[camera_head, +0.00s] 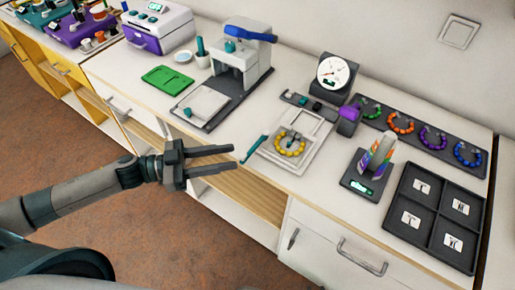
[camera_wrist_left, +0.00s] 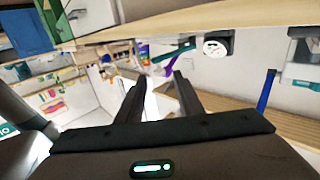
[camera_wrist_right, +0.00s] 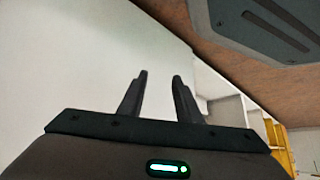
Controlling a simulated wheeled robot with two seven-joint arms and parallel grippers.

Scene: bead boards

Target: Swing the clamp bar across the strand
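A ring-shaped strand of yellow beads (camera_head: 290,146) lies on a pale square board (camera_head: 316,127) in the middle of the table. A teal bar (camera_head: 254,149) sticks out at the board's left side, clear of the beads; it looks like the clamp bar. A dark bar (camera_head: 305,101) with a purple block (camera_head: 348,119) at its right end lies along the board's back. My left gripper (camera_head: 235,156) is open and empty, in front of the table edge, just left of the teal bar. My right gripper (camera_wrist_right: 160,75) shows only in the right wrist view, open and empty.
A dial gauge (camera_head: 333,73) stands behind the board. A small scale (camera_head: 370,187) with a striped stand and a dark four-part tray (camera_head: 411,247) are to the right. A press (camera_head: 240,60) with a blue lever and a green tray (camera_head: 167,79) are at left.

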